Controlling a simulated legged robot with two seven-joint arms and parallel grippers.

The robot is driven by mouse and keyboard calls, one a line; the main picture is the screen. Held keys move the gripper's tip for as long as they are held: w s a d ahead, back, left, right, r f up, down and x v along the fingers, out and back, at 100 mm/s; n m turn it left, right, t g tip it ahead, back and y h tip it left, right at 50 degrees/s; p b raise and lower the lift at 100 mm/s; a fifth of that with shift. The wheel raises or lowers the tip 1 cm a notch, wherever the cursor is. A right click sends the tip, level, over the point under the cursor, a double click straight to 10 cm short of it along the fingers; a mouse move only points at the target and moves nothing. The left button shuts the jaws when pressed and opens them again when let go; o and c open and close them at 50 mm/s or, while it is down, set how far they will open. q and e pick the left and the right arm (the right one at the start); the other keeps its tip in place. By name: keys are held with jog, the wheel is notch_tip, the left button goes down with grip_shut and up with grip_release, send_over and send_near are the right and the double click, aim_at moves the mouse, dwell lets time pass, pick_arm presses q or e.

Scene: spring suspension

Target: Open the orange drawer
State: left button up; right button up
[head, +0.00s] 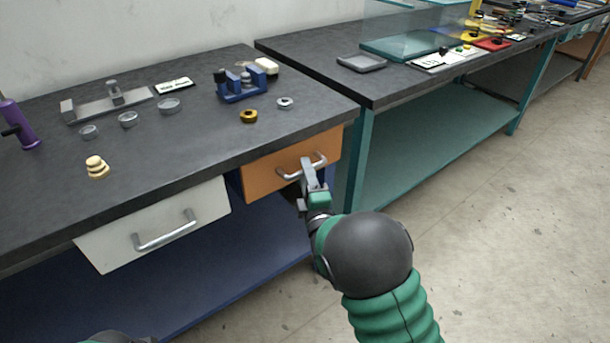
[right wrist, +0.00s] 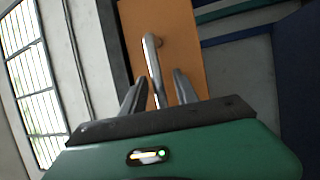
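The orange drawer (head: 265,176) sits under the dark benchtop, at the right end of the near bench. Its front looks flush with the bench edge. Its silver bar handle (head: 302,167) runs across the front. My right gripper (head: 308,168) is at the handle in the head view. In the right wrist view, the handle (right wrist: 152,62) passes between the two fingers of my right gripper (right wrist: 158,88), with gaps visible on both sides, so the fingers are open around it. The orange front (right wrist: 181,45) lies just beyond. My left gripper does not show.
A white drawer (head: 155,225) with a silver handle is left of the orange one. The benchtop (head: 200,135) holds a blue fixture (head: 242,90), rings and small dishes. A teal-framed bench (head: 430,150) stands to the right. Open floor lies at the right.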

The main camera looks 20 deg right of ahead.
jog(key=shift+w, duration=0.4)
jog(key=shift+r, duration=0.1)
grip_shut()
jog(key=shift+s+f, duration=0.1)
jog(key=shift+f, duration=0.1)
dwell(0.9)
